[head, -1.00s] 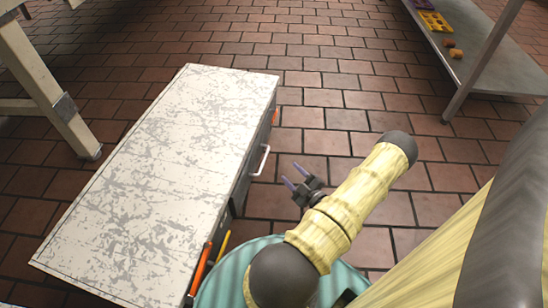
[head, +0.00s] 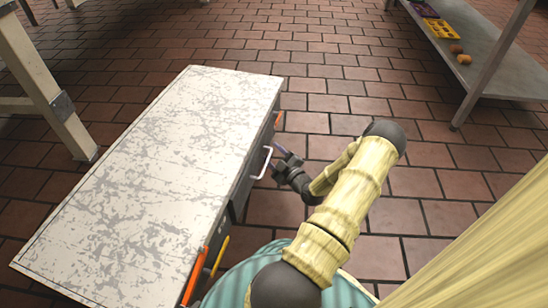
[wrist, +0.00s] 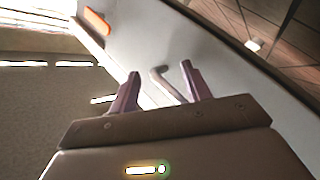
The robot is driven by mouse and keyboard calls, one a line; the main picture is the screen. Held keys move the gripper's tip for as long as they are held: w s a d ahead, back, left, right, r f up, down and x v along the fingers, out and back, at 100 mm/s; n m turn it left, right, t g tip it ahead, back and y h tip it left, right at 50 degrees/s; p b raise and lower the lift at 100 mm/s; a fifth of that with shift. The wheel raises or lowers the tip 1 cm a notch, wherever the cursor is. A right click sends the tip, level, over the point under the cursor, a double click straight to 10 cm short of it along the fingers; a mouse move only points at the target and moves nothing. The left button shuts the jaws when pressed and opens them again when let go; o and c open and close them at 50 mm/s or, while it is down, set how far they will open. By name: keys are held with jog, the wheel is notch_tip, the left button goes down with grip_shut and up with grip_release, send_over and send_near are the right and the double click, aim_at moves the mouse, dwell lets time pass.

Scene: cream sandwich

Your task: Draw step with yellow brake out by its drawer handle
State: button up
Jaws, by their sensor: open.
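The step (head: 150,160) is a long low unit with a scuffed white top, on the left in the head view. A yellow brake (head: 217,257) shows low on its right side at the near end. A pale bar handle (head: 264,165) stands out from that side. My gripper (head: 274,150) is open beside the handle, its purple fingers close to the step's side. In the wrist view my gripper (wrist: 160,75) has its fingers apart, with the greyish handle bar (wrist: 164,84) appearing between them. I cannot tell whether they touch it.
An orange lever (head: 196,275) sits beside the yellow brake, and another orange piece (head: 278,121) is at the far end. A metal shelf (head: 480,60) with small items stands at upper right. A table leg (head: 55,100) is at upper left. Tiled floor right of the step is largely clear.

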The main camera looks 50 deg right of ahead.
grip_shut()
dwell(1.4)
